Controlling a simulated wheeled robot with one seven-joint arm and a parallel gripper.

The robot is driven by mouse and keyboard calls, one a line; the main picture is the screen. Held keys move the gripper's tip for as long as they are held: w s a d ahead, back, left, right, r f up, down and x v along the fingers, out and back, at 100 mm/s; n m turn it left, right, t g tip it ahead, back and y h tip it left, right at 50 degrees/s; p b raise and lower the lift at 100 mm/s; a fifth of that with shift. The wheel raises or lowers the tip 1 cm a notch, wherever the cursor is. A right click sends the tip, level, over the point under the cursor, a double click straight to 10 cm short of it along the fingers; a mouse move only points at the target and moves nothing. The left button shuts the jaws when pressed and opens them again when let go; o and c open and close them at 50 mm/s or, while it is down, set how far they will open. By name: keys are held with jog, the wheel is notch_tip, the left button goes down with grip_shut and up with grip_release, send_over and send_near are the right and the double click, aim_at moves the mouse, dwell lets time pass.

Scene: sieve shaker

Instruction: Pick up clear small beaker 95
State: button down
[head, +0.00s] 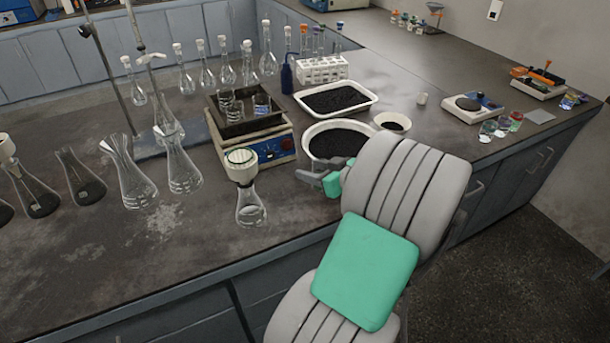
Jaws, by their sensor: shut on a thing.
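My gripper (312,178) is low over the front of the bench, just in front of a round white bowl of dark grains. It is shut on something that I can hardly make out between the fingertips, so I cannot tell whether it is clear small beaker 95. Small clear beakers (262,103) stand in the black tray on top of the shaker (272,146). Other small clear vessels (487,130) stand at the right end of the bench. No label can be read on any of them.
A flask with a filter funnel (250,208) stands left of my gripper. Conical flasks (185,170) stand further left. The white bowl (306,142) and a white rectangular tray (366,103) hold dark grains. A balance (473,107) stands right.

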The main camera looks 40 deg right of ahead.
jog(key=s+d+r+p, duration=0.1)
jog(key=s+r+p, duration=0.1)
jog(key=s+r, duration=0.6)
jog(key=shift+s+r, duration=0.35)
jog(key=shift+r, duration=0.1)
jog(key=shift+w, duration=0.1)
